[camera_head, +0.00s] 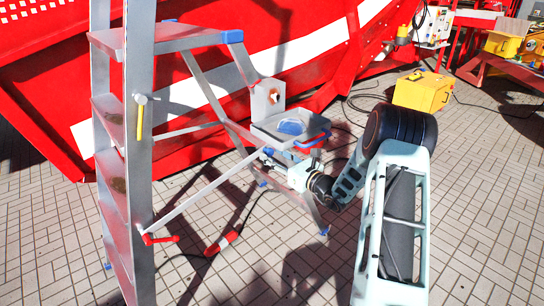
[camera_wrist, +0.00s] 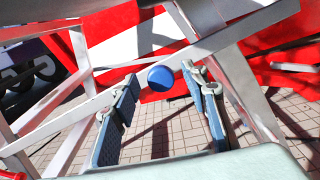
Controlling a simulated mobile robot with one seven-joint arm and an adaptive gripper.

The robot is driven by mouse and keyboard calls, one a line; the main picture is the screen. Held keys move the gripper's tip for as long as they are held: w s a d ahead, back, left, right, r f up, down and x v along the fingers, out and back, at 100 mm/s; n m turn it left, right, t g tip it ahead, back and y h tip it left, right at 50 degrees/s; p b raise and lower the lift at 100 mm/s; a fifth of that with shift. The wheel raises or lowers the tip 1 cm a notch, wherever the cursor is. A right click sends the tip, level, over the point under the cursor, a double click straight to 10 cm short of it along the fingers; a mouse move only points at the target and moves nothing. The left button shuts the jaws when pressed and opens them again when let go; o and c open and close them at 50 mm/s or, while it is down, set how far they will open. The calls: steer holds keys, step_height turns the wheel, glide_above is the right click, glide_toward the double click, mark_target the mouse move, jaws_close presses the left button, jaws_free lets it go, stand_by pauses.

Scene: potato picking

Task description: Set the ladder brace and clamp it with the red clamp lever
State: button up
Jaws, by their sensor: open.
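The aluminium ladder (camera_head: 140,180) stands at the left. Its brace (camera_head: 200,193) slants from the red clamp lever (camera_head: 160,239) on the near upright up towards the rear legs. In the wrist view the brace (camera_wrist: 215,42) crosses in front of my gripper and carries a round blue knob (camera_wrist: 160,77). My gripper (camera_wrist: 161,84) is open, with one blue-padded finger on each side of the knob. In the head view my gripper (camera_head: 273,158) is small and partly hidden below the ladder's tray.
The grey tray (camera_head: 264,132) with a blue item overhangs my wrist. A yellow lever (camera_head: 140,118) sits higher on the ladder upright. A red hull (camera_head: 50,80) stands behind. A yellow box (camera_head: 423,91) and cables lie right. Paving is clear in front.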

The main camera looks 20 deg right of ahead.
steer(key=shift+w+a, duration=0.25)
steer(key=shift+w, duration=0.25)
jaws_close()
